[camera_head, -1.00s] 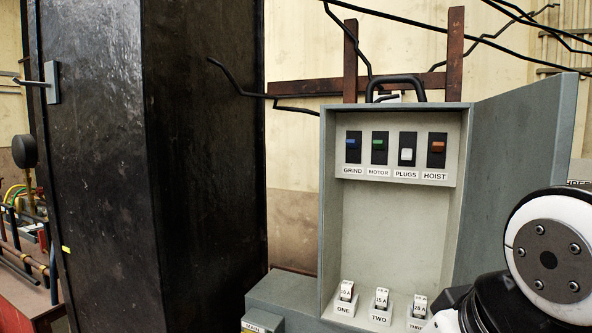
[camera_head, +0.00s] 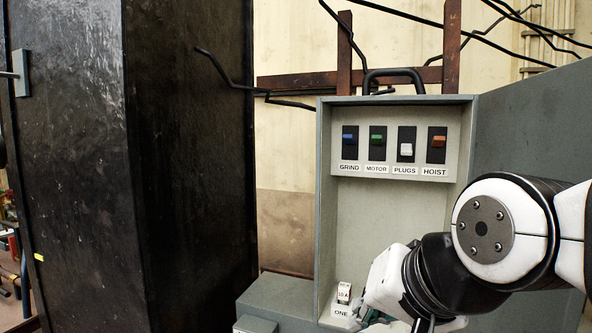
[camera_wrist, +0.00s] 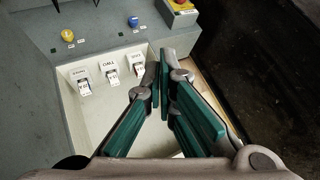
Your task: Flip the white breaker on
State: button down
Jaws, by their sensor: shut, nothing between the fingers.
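The white breaker (camera_head: 406,150) sits on a black plate above the PLUGS label, in the upper panel of the grey box. Its white lever is at the lower part of its plate, while the blue (camera_head: 349,137), green (camera_head: 377,140) and orange (camera_head: 438,141) levers sit higher on theirs. My gripper is low in the box, well below the breaker row; its fingertips are not clear in the head view. In the wrist view my gripper (camera_wrist: 164,68) has its green-padded fingers closed together at the tips and empty. The white breaker is not in the wrist view.
White fuse switches stand on the box's lower ledge; fuse ONE (camera_head: 343,293) shows beside my arm. The wrist view shows several fuses (camera_wrist: 112,76), a yellow knob (camera_wrist: 67,36) and a yellow box (camera_wrist: 180,14). A dark column (camera_head: 190,150) stands left. The box's open door (camera_head: 535,130) is right.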

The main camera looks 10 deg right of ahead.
jog(key=w+d+r+m+t+b, duration=0.2)
jog(key=w+r+m+t, duration=0.15)
jog(key=w+m, duration=0.6)
jog(key=m+t+h+b, duration=0.4)
jog(key=m+h, duration=0.8)
jog(key=m, duration=1.5)
send_near(403, 178)
jog(key=shift+r+v, duration=0.15)
jog(key=shift+v, duration=0.8)
jog(key=shift+r+v, duration=0.1)
jog(key=shift+v, duration=0.9)
jog(key=x, duration=0.5)
jog(key=p+x, duration=0.1)
jog(key=x, duration=0.4)
jog(key=shift+w+d+f, duration=0.1)
jog(key=shift+w+f, duration=0.05)
jog(key=shift+f, duration=0.05)
jog(key=r+p, duration=0.1)
jog(key=s+a+r+p, duration=0.1)
jog(key=shift+s+r, duration=0.2)
jog(key=shift+r, duration=0.1)
jog(key=shift+s+a+r+p, duration=0.1)
jog(key=shift+s+r+p, duration=0.05)
jog(key=shift+r+p, duration=0.35)
